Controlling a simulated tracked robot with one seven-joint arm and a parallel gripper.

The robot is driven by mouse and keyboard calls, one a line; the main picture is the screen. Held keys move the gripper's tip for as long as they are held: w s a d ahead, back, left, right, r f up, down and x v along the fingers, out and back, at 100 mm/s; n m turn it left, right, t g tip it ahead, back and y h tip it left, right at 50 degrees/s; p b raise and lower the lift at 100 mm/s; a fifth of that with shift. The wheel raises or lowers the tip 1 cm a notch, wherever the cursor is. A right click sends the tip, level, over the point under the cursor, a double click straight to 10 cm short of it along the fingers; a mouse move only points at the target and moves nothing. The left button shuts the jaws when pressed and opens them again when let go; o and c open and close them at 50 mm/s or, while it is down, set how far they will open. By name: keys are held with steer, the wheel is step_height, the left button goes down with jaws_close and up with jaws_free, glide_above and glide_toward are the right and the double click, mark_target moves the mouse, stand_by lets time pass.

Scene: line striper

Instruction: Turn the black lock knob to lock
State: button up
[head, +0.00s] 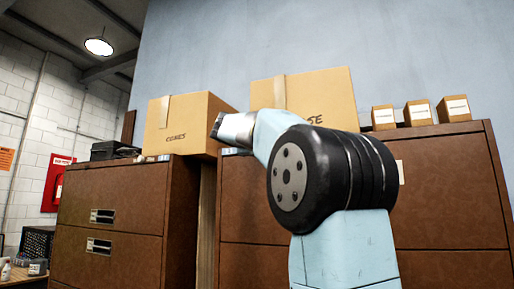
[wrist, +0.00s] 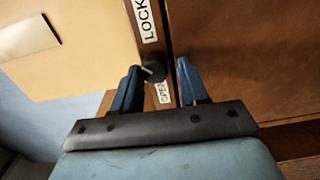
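The black lock knob (wrist: 154,71) shows in the wrist view on a narrow brown strip, between a LOCK label (wrist: 146,20) above it and a partly hidden OPEN label (wrist: 164,94) below it. A small pale mark shows on the knob's left side, but I cannot read its setting surely. My gripper (wrist: 160,65) is open, its two blue fingers apart. The knob lies between the fingertips in the picture, close to the left one; I cannot tell whether they touch. In the head view my arm hides the gripper's fingers, and I cannot make out the knob.
Brown filing cabinets (head: 112,204) stand ahead, with a narrow gap between them. Cardboard boxes (head: 180,126) and several small cartons (head: 453,108) sit on top. In the wrist view a tan box (wrist: 75,45) is close to the left of the knob.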

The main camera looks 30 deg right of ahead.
steer(key=shift+o, duration=1.1)
steer(key=shift+r, duration=0.1)
steer(key=shift+s, duration=0.1)
steer(key=v, duration=1.3)
steer(key=shift+s+a, duration=0.15)
steer(key=shift+a, duration=0.15)
steer(key=s+a+f+m+g+y, duration=0.1)
steer(key=s+f, duration=0.7)
steer(key=f, duration=0.8)
steer(key=s+a+f+m+g+y, duration=0.2)
steer(key=s+f+y, duration=0.6)
steer(key=f, duration=0.9)
steer(key=s+a+f+m+g+y, duration=0.2)
steer(key=s+a+f+m+y, duration=0.2)
steer(key=s+f, duration=0.5)
step_height(320, 180, down, 8)
steer(key=shift+s+a+f+y, duration=0.2)
steer(key=shift+s+a+y, duration=0.3)
steer(key=shift+a, duration=0.6)
steer(key=shift+w, duration=0.1)
